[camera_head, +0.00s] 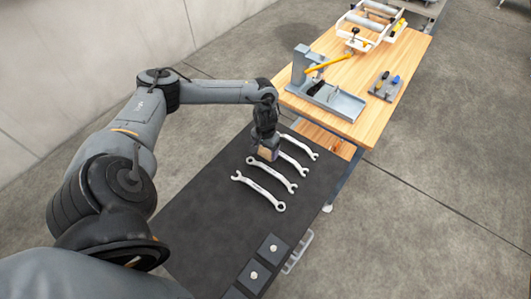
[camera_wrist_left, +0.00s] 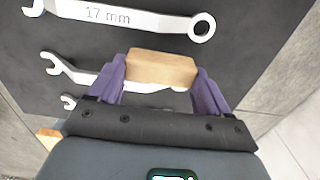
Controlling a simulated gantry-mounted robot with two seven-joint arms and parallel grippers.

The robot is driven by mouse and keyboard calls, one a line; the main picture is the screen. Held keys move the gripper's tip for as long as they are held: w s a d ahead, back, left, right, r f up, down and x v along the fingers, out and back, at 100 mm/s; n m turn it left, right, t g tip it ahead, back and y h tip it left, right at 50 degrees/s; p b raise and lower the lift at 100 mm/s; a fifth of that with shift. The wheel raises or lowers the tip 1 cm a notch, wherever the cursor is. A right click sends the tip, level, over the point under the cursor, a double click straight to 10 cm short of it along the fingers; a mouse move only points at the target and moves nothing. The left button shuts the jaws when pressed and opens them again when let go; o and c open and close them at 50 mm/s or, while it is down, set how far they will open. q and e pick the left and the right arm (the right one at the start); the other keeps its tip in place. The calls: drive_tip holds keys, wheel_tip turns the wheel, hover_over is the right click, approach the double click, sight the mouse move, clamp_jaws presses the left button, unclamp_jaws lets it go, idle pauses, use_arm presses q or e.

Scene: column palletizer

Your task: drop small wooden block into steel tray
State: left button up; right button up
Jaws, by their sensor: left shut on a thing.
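My left gripper (camera_head: 266,148) is shut on the small wooden block (camera_head: 268,155), above the dark mat and close over the wrenches. In the left wrist view the pale tan block (camera_wrist_left: 162,68) spans between the two purple fingers of the gripper (camera_wrist_left: 162,80). The block hides part of a wrench behind it. No separate steel tray is clear to me. A grey metal fixture with a shallow, tray-like base (camera_head: 345,105) and a yellow handle stands on the wooden table; I cannot tell if it is the tray. My right gripper is not in view.
The wooden table (camera_head: 385,55) holds a small tool stand (camera_head: 384,87) and a white roller frame (camera_head: 372,24).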

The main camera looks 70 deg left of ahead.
use_arm(q)
drive_tip(key=shift+f, duration=1.3)
drive_tip(key=shift+f, duration=0.15)
drive_tip(key=o, duration=0.9)
drive_tip(key=shift+o, duration=0.2)
